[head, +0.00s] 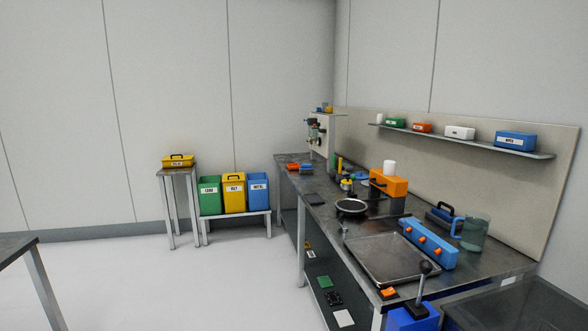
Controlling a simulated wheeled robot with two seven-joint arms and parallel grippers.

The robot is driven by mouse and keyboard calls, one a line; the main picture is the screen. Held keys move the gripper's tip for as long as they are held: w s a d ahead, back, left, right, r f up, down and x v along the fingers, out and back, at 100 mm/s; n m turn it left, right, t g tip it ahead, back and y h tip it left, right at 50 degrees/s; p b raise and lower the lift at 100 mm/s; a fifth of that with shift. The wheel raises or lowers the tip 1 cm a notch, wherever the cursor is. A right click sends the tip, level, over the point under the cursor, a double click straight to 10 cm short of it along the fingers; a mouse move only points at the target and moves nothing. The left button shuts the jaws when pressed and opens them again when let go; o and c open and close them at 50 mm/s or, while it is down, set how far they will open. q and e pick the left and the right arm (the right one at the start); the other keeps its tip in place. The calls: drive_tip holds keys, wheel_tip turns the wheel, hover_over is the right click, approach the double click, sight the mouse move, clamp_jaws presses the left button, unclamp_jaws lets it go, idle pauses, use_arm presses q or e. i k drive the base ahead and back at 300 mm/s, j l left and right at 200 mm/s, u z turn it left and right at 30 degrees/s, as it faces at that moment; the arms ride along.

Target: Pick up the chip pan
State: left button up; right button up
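A shallow, rectangular grey metal pan (385,262) with a raised rim lies on the near part of the workbench in the head view. It looks like the chip pan, though I see no label on it. Its inside looks empty. A blue block with orange knobs stands along its right side. Neither of my grippers is in view, and nothing is seen holding the pan.
Open floor (190,285) lies left of the bench. A table corner (15,247) is at left.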

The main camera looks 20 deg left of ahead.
sight(292, 165)
drive_tip(key=i+j+u, duration=0.3)
drive_tip(key=i, duration=0.2)
drive_tip(key=i+j+u, duration=0.25)
drive_tip(key=i, duration=0.25)
drive_tip(key=i+j+u, duration=0.3)
drive_tip(key=i, duration=0.2)
drive_tip(key=i+u, duration=0.25)
drive_tip(key=i, duration=0.3)
drive_tip(key=i+j+z, duration=0.1)
drive_tip(key=i+z, duration=0.15)
drive_tip(key=i, duration=0.3)
drive_tip(key=i+j+z, duration=0.25)
drive_tip(key=i, duration=0.25)
drive_tip(key=i+j+z, duration=0.2)
drive_tip(key=i, duration=0.35)
